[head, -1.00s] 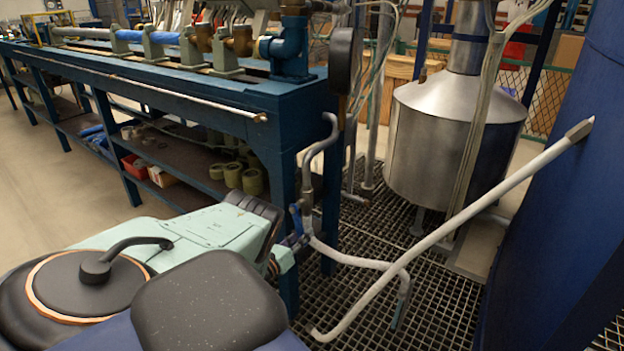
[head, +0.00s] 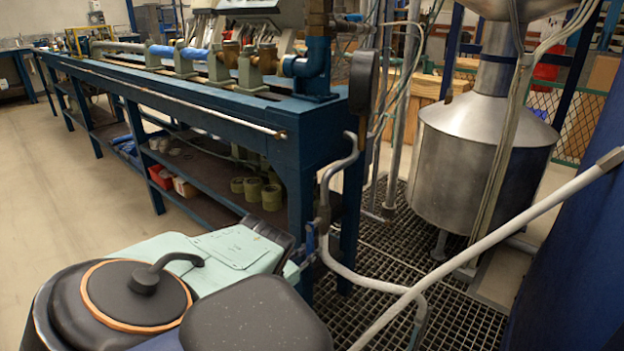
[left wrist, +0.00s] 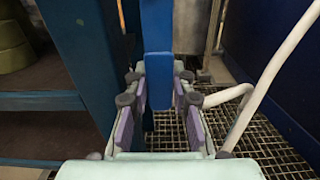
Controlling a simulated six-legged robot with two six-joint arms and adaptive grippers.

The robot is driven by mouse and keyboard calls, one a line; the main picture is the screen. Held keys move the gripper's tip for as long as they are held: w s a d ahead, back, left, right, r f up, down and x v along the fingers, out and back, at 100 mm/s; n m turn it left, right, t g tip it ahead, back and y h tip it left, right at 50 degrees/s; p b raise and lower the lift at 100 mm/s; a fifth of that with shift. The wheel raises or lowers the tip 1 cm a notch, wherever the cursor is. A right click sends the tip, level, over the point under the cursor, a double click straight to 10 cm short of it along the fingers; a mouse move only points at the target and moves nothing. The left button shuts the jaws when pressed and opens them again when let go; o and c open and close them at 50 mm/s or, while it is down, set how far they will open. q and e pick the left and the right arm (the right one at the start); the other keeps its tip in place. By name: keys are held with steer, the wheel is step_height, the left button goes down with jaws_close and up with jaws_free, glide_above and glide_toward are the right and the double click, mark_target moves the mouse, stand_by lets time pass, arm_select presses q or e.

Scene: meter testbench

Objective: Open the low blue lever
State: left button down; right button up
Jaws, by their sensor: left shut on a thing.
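The low blue lever (head: 309,240) is on the grey bent pipe (head: 324,205) beside the bench's front corner leg, small and partly hidden by my left gripper in the head view. In the left wrist view, the blue lever (left wrist: 158,60) stands upright as a wide blue bar between the two fingers. My left gripper (left wrist: 159,97) is shut on it, with a purple-grey pad at each side. In the head view, my left gripper (head: 301,257) reaches the lever from the left, its fingertips hard to make out. My right gripper is in neither view.
A blue bench (head: 215,108) with pipe fittings on top runs back to the left. A steel tank (head: 482,150) stands behind a floor grating (head: 385,262). A long white pole (head: 490,250) slants across the right. The floor at left is clear.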

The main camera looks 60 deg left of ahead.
arm_select(q)
steer(key=shift+s+a+f, duration=0.1)
steer(key=shift+s, duration=0.05)
steer(key=c, duration=1.4)
jaws_free()
steer(key=shift+c, duration=0.2)
steer(key=o, duration=0.3)
steer(key=v, duration=1.2)
